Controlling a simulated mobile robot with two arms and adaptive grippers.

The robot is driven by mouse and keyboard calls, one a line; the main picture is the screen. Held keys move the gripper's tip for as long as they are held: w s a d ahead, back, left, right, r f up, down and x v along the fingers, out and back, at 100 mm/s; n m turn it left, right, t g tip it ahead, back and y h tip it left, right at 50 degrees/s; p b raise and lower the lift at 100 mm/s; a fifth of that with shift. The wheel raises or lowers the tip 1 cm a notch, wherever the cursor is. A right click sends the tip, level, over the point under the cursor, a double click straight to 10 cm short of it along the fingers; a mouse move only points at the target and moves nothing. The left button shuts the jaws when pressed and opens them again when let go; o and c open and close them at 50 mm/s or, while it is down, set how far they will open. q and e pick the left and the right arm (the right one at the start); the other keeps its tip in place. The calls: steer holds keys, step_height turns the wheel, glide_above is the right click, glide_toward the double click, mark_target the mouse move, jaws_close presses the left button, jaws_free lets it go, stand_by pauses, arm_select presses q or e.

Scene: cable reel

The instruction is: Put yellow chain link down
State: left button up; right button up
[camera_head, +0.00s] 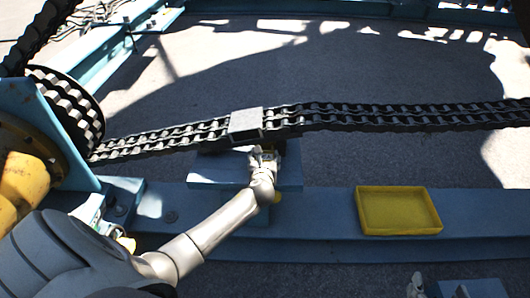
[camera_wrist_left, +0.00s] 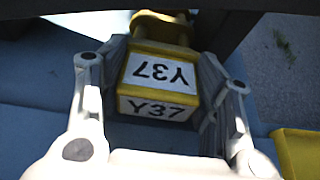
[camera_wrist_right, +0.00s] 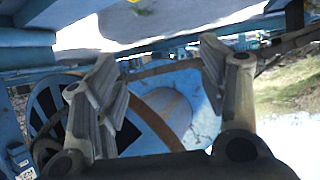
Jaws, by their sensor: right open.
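The yellow chain link (camera_wrist_left: 160,78), a yellow block with white "Y37" labels, sits between the fingers of my left gripper (camera_wrist_left: 160,100). The fingers press on its two sides. In the head view my left gripper (camera_head: 264,158) is at the front edge of a blue pedestal, just below the chain, and mostly hides the link. I cannot tell whether the link touches the pedestal. My right gripper (camera_wrist_right: 165,95) is open and empty; its fingertips show at the bottom edge of the head view (camera_head: 438,288).
A shallow yellow tray (camera_head: 400,232) lies on the blue beam (camera_head: 325,205) right of my left gripper. A dark chain (camera_head: 380,115) with a grey block (camera_head: 246,122) runs across behind it to a sprocket (camera_head: 75,108). The blue pedestal (camera_head: 215,172) stands below the chain.

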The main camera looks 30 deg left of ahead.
arm_select(q)
steer(key=c, duration=0.7)
steer(key=shift+r, duration=0.1)
steer(key=shift+c, duration=0.6)
